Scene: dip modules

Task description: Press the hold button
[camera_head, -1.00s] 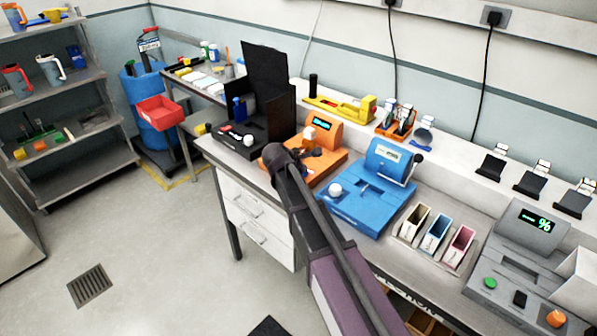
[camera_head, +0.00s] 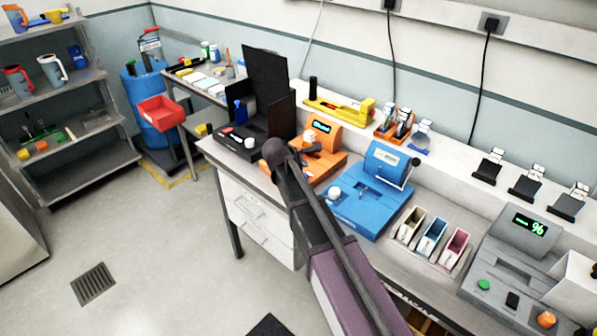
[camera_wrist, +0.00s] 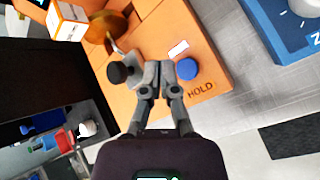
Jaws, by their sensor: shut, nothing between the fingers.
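The orange device (camera_head: 323,126) with a lit display stands on the bench. In the wrist view its orange top (camera_wrist: 205,50) carries a round blue button (camera_wrist: 187,69) beside the printed word HOLD (camera_wrist: 201,90). A black round knob (camera_wrist: 117,72) is on the other side of my gripper. My gripper (camera_wrist: 158,66) is shut and empty, its fingertips over the orange top between the knob and the blue button, nearer the button. I cannot tell whether the tips touch the surface. In the head view my gripper (camera_head: 312,149) is over the orange device, and my arm hides part of it.
A blue device (camera_head: 375,190) stands right of the orange one. A black open stand (camera_head: 262,100) is at its left. Three small bins (camera_head: 431,236) and a grey device (camera_head: 520,255) are farther right. A white and orange box (camera_wrist: 67,20) lies near the device's upper edge in the wrist view.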

